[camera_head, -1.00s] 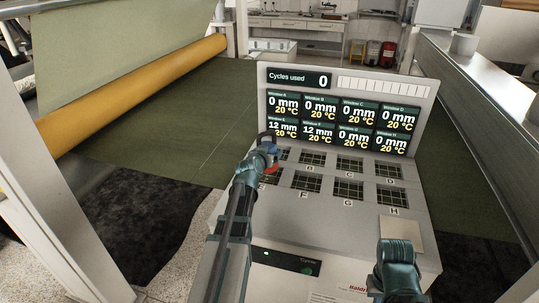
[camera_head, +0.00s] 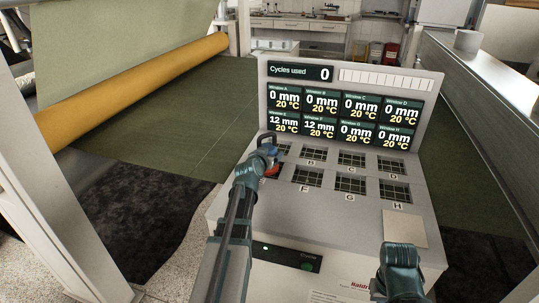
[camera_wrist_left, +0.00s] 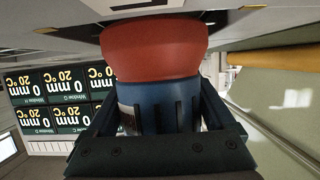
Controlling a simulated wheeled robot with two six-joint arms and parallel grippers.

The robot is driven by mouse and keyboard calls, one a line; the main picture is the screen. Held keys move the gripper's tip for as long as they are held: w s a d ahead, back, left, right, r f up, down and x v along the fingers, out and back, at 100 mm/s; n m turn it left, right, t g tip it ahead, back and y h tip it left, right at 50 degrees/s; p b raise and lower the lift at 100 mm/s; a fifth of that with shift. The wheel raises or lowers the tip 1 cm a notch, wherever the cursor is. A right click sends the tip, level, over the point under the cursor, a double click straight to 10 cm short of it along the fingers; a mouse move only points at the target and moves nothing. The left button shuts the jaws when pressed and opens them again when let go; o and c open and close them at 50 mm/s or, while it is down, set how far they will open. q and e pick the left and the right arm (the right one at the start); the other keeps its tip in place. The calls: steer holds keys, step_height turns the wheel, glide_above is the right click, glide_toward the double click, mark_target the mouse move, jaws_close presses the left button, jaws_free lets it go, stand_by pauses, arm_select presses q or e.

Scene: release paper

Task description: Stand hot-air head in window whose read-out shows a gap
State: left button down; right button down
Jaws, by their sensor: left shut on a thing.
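My left gripper (camera_wrist_left: 160,125) is shut on the hot-air head (camera_wrist_left: 155,48), which has a red collar and a blue body. In the head view, the hot-air head (camera_head: 271,169) is over the left end of the window grid. Whether it touches the panel I cannot tell. The read-out board (camera_head: 345,110) shows 12 mm for windows E and F, 0 mm for the others, and 20 °C for all. Window F (camera_head: 308,176) is in clear view; window E is mostly hidden behind my left gripper.
Windows B (camera_head: 314,154), C (camera_head: 351,159), D (camera_head: 391,165), G (camera_head: 350,184) and H (camera_head: 395,191) are uncovered. A plain pale plate (camera_head: 404,228) lies right of the front. The cycle counter (camera_head: 300,72) reads 0. A yellow roller (camera_head: 130,95) is at left.

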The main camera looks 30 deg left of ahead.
arm_select(q)
steer(key=shift+s+d+f, duration=0.15)
steer(key=shift+f, duration=0.15)
steer(key=shift+s+d+f+b, duration=0.1)
steer(key=shift+s+d+b, duration=0.1)
steer(key=shift+b, duration=0.25)
jaws_free()
steer(key=shift+s+f, duration=0.1)
steer(key=shift+s, duration=0.05)
steer(key=shift+r, duration=0.2)
steer(key=p+v, duration=0.2)
steer(key=v, duration=0.1)
steer(key=p+v, duration=0.1)
steer(key=v, duration=0.3)
steer(key=r+p+v, duration=0.1)
steer(key=p+v, duration=0.1)
steer(key=v, duration=0.2)
steer(key=shift+a+p, duration=0.25)
steer(key=shift+p, duration=0.05)
